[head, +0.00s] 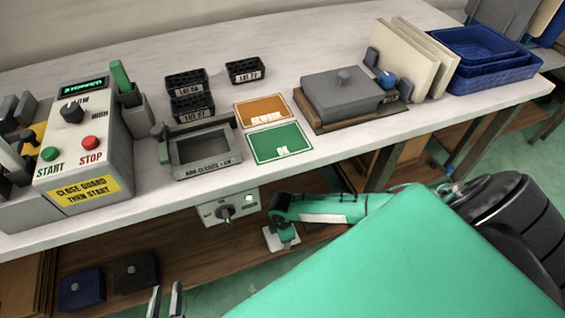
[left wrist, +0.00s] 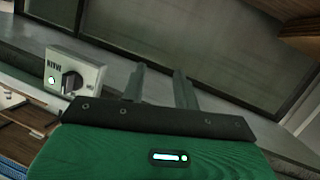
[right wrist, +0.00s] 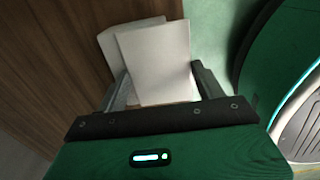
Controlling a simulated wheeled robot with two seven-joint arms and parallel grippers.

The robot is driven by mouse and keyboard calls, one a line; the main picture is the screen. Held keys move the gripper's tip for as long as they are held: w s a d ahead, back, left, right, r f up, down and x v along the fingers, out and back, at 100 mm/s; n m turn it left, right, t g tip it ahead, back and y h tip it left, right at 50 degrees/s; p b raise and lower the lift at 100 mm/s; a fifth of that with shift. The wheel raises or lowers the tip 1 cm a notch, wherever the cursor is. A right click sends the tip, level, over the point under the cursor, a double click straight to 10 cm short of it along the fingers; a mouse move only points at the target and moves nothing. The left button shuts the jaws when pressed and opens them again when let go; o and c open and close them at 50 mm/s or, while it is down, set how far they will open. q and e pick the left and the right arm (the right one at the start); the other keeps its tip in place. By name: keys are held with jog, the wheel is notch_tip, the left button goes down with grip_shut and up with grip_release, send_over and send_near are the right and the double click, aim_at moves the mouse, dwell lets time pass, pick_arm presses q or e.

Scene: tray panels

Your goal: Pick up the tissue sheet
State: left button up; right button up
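A white sheet (right wrist: 158,62), which looks like the tissue sheet, lies in front of my right gripper (right wrist: 160,72) in the right wrist view. It overlaps a second white sheet or stack (right wrist: 112,42) behind it. The right fingers stand wide apart, one on each side of the front sheet; I see no grip on it. In the head view, a small white patch (head: 270,240) shows beneath the dark end of my right arm, at the lower shelf. My left gripper (head: 165,300) is open and empty below the bench front; its parted fingers also show in the left wrist view (left wrist: 160,82).
The bench (head: 225,185) carries a control box (head: 85,150), a grey frame fixture (head: 205,165), green (head: 280,143) and orange cards, a grey lidded block (head: 340,97) and blue trays (head: 490,70). A switch box (head: 228,208) hangs under its front edge. Dark blocks (head: 135,270) sit on the lower shelf.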

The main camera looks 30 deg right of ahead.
jog(key=shift+r, duration=0.15)
jog(key=shift+r, duration=0.25)
pick_arm(q)
jog(key=a+g+y+p, duration=0.1)
jog(key=a+f+g+p, duration=0.1)
jog(key=a+g, duration=0.1)
jog(key=s+a+g+y+p, duration=0.1)
jog(key=a, duration=0.1)
jog(key=shift+a+f+y, duration=0.15)
jog(key=shift+y, duration=0.15)
pick_arm(e)
notch_tip(320, 180, up, 9)
jog(key=shift+r, duration=0.15)
pick_arm(q)
jog(key=shift+s, duration=0.1)
